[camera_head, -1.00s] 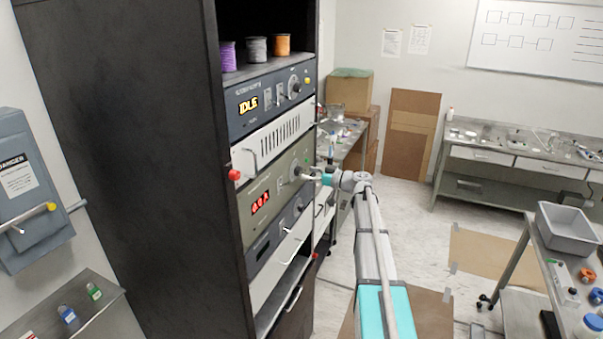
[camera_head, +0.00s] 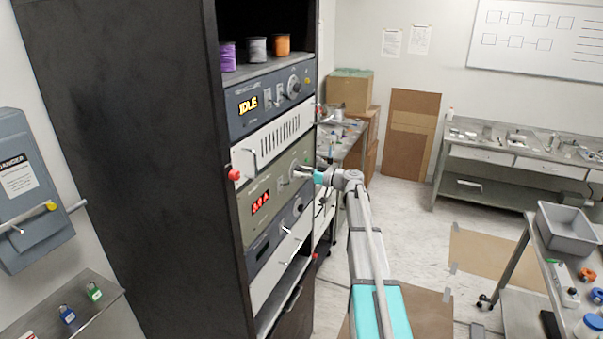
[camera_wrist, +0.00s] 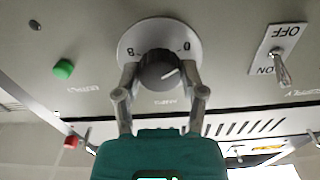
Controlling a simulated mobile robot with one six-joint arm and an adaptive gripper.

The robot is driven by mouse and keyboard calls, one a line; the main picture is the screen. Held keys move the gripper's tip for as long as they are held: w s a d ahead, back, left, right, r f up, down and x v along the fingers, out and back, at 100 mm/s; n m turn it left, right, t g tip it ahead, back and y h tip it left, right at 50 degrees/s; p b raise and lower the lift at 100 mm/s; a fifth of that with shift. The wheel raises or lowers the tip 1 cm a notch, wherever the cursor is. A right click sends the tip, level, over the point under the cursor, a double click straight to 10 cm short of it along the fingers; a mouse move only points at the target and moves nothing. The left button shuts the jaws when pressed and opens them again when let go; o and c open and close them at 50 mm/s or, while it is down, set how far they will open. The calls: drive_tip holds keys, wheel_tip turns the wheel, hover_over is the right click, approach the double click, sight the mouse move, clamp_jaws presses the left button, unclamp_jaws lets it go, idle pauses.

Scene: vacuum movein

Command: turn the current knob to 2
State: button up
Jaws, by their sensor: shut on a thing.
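The current knob (camera_wrist: 158,70) is black with a white pointer line on a round pale dial (camera_wrist: 130,38). The wrist view is upside down; a 0 shows at the dial's right and what looks like an 8 at its left. The pointer line slants to the right, on the side of the 0. My gripper (camera_wrist: 160,77) is shut on the knob, one finger on each side. In the head view my gripper (camera_head: 306,175) is at the olive panel (camera_head: 262,183), hiding most of the knob. The panel's red display (camera_head: 260,202) seems to read near zero amps.
A toggle switch (camera_wrist: 282,70) with ON and OFF labels and a green button (camera_wrist: 63,69) flank the dial. A red knob (camera_head: 234,175) sticks out at the rack's edge. The floor right of my arm is mostly clear; a cart with a grey bin (camera_head: 568,228) stands farther right.

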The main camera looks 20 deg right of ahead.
drive_tip(key=shift+c, duration=1.4)
drive_tip(key=shift+m, duration=0.4)
drive_tip(key=m, duration=0.5)
drive_tip(key=shift+w, duration=0.1)
drive_tip(key=m, duration=0.6)
drive_tip(key=o, duration=1.1)
drive_tip(key=shift+o, duration=0.2)
